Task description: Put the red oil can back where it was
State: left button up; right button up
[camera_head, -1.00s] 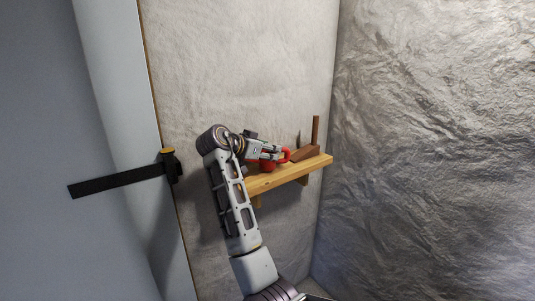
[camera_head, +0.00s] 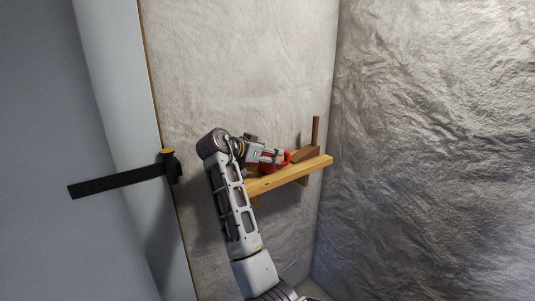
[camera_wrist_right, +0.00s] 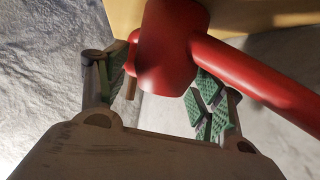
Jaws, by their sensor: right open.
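The red oil can (camera_head: 286,158) is at the wooden wall shelf (camera_head: 300,171), partly hidden by my right gripper (camera_head: 276,156). In the right wrist view the can's red body (camera_wrist_right: 172,48) shows between and just beyond the fingertips, with a long red part running to the lower right. My right gripper's green-padded fingers (camera_wrist_right: 165,88) are apart, one on each side of the body. I cannot tell whether either finger touches it. The can appears to be on the shelf, but its underside contact is hidden. My left gripper is not in view.
A brown wooden object (camera_head: 305,154) with an upright post stands at the shelf's right end, close to the can. The wall rises directly behind the shelf. A crinkled silvery wall (camera_head: 430,150) is to the right. A pale panel with a black strap (camera_head: 120,180) is at the left.

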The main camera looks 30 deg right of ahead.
jog(key=shift+r, duration=0.1)
jog(key=shift+s+a+r, duration=0.1)
jog(key=shift+a+r, duration=0.05)
jog(key=shift+a, duration=0.2)
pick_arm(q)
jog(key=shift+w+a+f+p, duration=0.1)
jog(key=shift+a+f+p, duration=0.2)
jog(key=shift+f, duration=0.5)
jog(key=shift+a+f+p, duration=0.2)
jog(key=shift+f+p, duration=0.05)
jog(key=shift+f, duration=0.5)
pick_arm(e)
jog(key=v, duration=1.1)
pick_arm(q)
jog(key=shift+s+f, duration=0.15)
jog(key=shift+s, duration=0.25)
pick_arm(e)
jog(key=shift+a, duration=0.1)
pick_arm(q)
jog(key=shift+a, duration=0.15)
